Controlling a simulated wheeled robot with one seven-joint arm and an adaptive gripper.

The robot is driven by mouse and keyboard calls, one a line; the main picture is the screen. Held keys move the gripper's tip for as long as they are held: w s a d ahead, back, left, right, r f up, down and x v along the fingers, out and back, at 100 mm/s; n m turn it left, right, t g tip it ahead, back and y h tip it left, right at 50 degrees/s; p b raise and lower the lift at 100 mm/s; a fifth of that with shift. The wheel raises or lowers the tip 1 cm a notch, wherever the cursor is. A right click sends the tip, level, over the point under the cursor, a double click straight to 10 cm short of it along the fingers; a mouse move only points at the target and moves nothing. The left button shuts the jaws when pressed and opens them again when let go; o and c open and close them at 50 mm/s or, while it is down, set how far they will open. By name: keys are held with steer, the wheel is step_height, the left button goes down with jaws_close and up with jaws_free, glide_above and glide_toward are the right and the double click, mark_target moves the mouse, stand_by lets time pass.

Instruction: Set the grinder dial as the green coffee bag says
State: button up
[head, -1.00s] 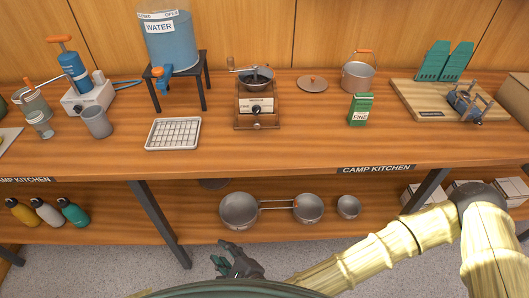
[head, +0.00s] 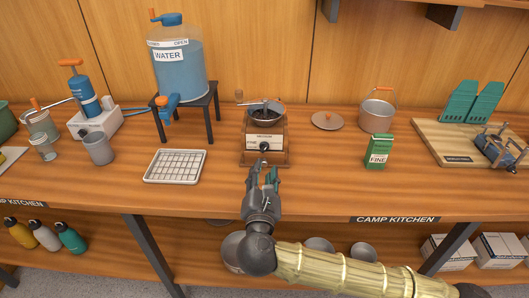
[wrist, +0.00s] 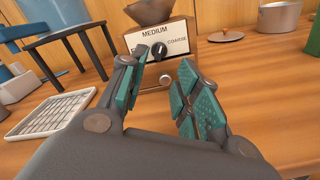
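The wooden coffee grinder (head: 264,152) stands on the counter, with a crank and a dark hopper on top. Its black dial (wrist: 159,51) sits on a white plate; in the wrist view the plate reads MEDIUM above and COARSE at right, and the left label is partly hidden. The exact dial pointing is hard to tell. The green coffee bag (head: 379,152) stands upright to the right and reads FINE. My gripper (head: 264,173) is in front of the grinder, apart from the dial. In the wrist view its teal-padded fingers (wrist: 158,92) are spread, with nothing between them.
A wire-rack tray (head: 175,167) lies left of the grinder, below the water tank (head: 180,70) on its black stand (head: 214,107). A lid (head: 328,121) and a pot (head: 377,112) stand to the right. The counter between grinder and bag is clear.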

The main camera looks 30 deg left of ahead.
mark_target(265, 149)
steer(key=p+x, duration=0.1)
steer(key=x, duration=0.7)
steer(key=shift+w+a+p, duration=0.2)
steer(key=shift+w+p, duration=0.1)
steer(key=shift+p, duration=0.1)
steer(key=shift+c, duration=0.2)
jaws_close()
